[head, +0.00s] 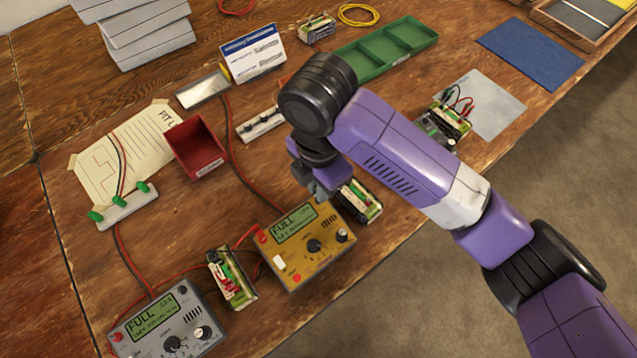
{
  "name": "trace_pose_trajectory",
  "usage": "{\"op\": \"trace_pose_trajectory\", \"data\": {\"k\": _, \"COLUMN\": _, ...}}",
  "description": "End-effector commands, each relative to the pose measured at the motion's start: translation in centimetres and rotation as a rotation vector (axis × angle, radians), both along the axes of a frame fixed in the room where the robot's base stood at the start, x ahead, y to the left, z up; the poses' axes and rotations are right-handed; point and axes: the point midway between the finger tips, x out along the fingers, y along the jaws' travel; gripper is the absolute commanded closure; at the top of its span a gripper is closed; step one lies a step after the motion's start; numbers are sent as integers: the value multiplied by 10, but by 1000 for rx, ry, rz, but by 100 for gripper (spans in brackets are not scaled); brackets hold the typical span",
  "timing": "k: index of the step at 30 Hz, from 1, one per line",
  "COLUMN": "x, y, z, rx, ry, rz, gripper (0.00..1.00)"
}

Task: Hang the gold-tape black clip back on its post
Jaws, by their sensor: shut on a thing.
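My gripper (321,190) points down just above the top edge of the yellow charger (302,254), beside a battery pack (357,203). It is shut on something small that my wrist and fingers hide. I cannot make out gold tape or a black clip there. A white post strip (262,124) with small dark pieces on it stands up and left of my gripper, beyond the red tray. A second white strip (126,205) at the left holds several green clips. The yellow charger's display reads FULL.
A grey charger (165,325) stands at the front left, with a battery pack (233,278) beside it. Red tray (194,147), green tray (387,52) and a sign (252,54) stand behind. Loose leads cross the table. Another battery pack (452,117) sits near a grey mat (488,104).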

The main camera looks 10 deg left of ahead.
Motion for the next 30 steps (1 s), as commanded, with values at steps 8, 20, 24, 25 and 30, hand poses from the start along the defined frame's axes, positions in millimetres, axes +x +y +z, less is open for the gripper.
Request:
{"op": "trace_pose_trajectory", "data": {"k": 8, "x": 0, "y": 0, "z": 0, "rx": 0, "ry": 0, "rz": 0, "gripper": 100}}
{"op": "trace_pose_trajectory", "data": {"k": 20, "x": 0, "y": 0, "z": -1, "rx": 0, "ry": 0, "rz": 0, "gripper": 100}}
{"op": "trace_pose_trajectory", "data": {"k": 24, "x": 0, "y": 0, "z": -1, "rx": 0, "ry": 0, "rz": 0, "gripper": 100}}
{"op": "trace_pose_trajectory", "data": {"k": 25, "x": 0, "y": 0, "z": -1, "rx": 0, "ry": 0, "rz": 0, "gripper": 100}}
{"op": "trace_pose_trajectory", "data": {"k": 30, "x": 0, "y": 0, "z": -1, "rx": 0, "ry": 0, "rz": 0, "gripper": 70}}
